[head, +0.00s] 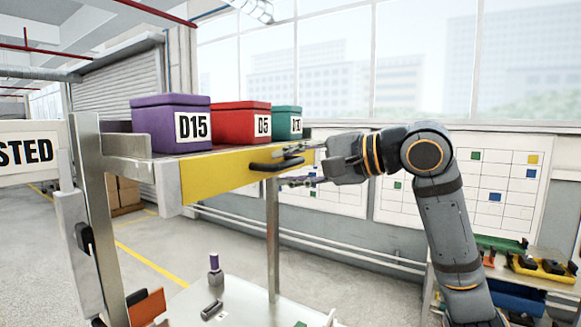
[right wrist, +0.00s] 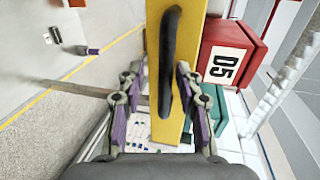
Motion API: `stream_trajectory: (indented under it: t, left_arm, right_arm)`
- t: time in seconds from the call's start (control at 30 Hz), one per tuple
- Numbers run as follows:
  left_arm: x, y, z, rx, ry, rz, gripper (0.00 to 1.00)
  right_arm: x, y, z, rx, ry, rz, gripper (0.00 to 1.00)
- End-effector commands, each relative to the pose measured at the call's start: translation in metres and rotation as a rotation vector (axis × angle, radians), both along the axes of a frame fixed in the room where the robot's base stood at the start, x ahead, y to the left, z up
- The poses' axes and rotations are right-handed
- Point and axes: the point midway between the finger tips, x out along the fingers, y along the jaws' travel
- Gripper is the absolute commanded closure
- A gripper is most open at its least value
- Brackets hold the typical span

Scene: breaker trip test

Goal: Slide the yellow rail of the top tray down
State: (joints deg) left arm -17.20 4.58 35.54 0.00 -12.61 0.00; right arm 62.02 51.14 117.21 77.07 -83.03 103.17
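The yellow rail (head: 222,172) runs along the front of the raised top tray (head: 128,145) and carries a black handle (head: 265,166). My right gripper (head: 288,168) is at the rail's right end, one finger above and one below the handle. In the right wrist view the yellow rail (right wrist: 190,30) and black handle (right wrist: 168,60) lie between the open fingers (right wrist: 158,82), with gaps visible beside the handle. I see no grip on it. My left gripper is not in view.
Purple D15 (head: 170,122), red D5 (head: 235,122) and green (head: 285,118) boxes stand on the top tray. A metal post (head: 273,235) rises below the rail. A lower shelf (head: 240,295) holds small items. A parts bench (head: 540,262) stands at right.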

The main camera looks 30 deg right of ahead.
Motion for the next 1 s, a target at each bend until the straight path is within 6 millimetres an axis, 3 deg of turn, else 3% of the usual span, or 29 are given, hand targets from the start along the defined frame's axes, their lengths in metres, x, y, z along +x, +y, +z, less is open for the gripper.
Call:
stream_trajectory:
  t: [0.17, 0.63, 0.8, 1.0]
  left_arm:
    - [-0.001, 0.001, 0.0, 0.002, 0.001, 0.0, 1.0]
    - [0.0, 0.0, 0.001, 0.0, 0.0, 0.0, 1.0]
    - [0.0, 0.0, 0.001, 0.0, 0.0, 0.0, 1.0]
    - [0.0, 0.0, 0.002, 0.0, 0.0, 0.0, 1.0]
  right_arm:
    - [0.0, 0.0, 0.011, 0.004, -0.007, 0.002, 0.65]
    - [-0.001, 0.0, 0.095, 0.004, -0.009, 0.001, 0.65]
    - [-0.002, -0.001, 0.105, 0.003, -0.012, -0.005, 0.47]
    - [0.0, -0.002, 0.1, -0.002, 0.006, -0.006, 0.44]
